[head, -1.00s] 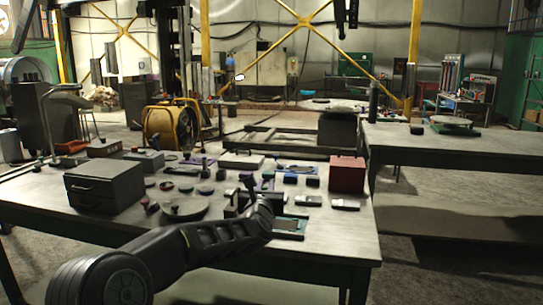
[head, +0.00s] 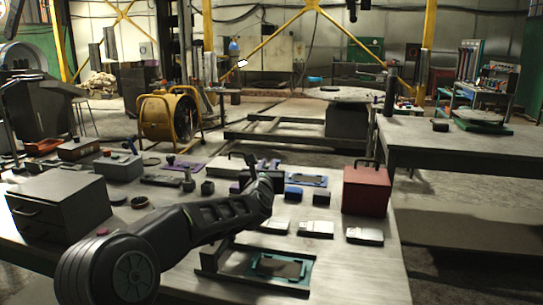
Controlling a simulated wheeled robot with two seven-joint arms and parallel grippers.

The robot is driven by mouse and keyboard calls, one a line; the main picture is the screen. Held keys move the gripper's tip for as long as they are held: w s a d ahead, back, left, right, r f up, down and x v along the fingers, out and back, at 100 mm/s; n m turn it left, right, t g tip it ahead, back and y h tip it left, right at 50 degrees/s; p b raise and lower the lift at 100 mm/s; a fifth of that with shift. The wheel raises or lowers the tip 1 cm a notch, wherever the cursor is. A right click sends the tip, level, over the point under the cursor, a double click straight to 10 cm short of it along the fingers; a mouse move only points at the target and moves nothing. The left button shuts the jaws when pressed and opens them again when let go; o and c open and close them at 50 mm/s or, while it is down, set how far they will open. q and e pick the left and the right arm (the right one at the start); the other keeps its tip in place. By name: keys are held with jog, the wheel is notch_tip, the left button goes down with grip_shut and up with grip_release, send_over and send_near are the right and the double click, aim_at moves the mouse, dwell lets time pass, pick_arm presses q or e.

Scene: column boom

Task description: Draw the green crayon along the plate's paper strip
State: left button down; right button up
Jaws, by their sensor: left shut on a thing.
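The plate (head: 240,275) lies near the front of the table, a dark base with a teal frame (head: 256,266) on it. A brownish-grey strip (head: 284,269) shows inside the frame; I cannot tell for sure that it is the paper. My left arm reaches in from the lower left. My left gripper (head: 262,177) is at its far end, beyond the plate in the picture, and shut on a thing. The wrist hides most of the fingers and what they hold. I cannot make out the green crayon. My right gripper is out of view.
A grey drawer box (head: 60,208) stands at left, a red box (head: 367,190) at right. Pale flat items (head: 316,229) lie behind the plate, with blue blocks (head: 293,193) beyond. The table's right front is bare. Another table (head: 450,152) stands at right.

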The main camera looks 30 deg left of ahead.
pick_arm(q)
jog(key=shift+w+r, duration=0.1)
jog(key=shift+w, duration=0.15)
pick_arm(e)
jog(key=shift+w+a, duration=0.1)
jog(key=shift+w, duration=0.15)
pick_arm(q)
jog(key=shift+s, duration=0.1)
